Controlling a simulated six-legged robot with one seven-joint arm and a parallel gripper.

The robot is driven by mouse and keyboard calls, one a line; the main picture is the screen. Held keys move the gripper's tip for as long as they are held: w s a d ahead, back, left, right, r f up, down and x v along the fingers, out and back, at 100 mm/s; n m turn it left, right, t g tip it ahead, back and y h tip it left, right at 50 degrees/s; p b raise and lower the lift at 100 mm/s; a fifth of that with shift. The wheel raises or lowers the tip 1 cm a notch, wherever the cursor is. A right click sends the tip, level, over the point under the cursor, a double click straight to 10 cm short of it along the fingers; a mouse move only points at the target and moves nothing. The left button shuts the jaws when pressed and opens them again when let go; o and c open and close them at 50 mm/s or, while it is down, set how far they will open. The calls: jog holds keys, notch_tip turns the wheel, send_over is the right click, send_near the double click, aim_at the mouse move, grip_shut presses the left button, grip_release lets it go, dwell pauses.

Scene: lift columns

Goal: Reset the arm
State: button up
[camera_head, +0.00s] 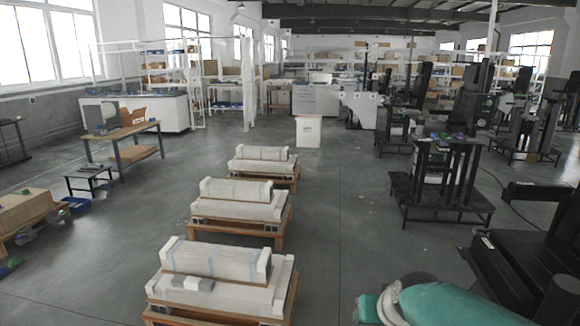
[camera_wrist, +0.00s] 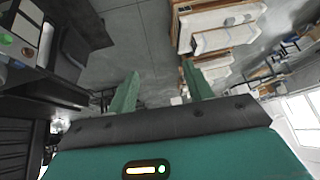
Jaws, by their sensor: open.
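My gripper (camera_wrist: 160,90) shows in the wrist view with two green fingers spread apart and nothing between them. It is open. The wrist picture is turned, with the windows at the lower right and dark equipment at the left. In the head view, a teal and white part of my arm (camera_head: 450,303) shows at the bottom right; the gripper's fingers cannot be made out there.
Several foam-packed columns on wooden pallets stand in a row, the nearest (camera_head: 215,275) at the lower middle. Black machine frames (camera_head: 447,180) stand at the right. A wooden workbench (camera_head: 125,140) is at the left. The grey floor (camera_head: 345,215) between columns and machines is clear.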

jog(key=s+r, duration=0.2)
jog(key=s, duration=0.5)
jog(key=s+a+r+g, duration=0.1)
jog(key=s+r, duration=0.1)
jog(key=s, duration=0.6)
jog(key=shift+s+a+r+n+h, duration=0.2)
jog(key=shift+a+r+n+h, duration=0.05)
jog(key=shift+r+n+h, duration=0.15)
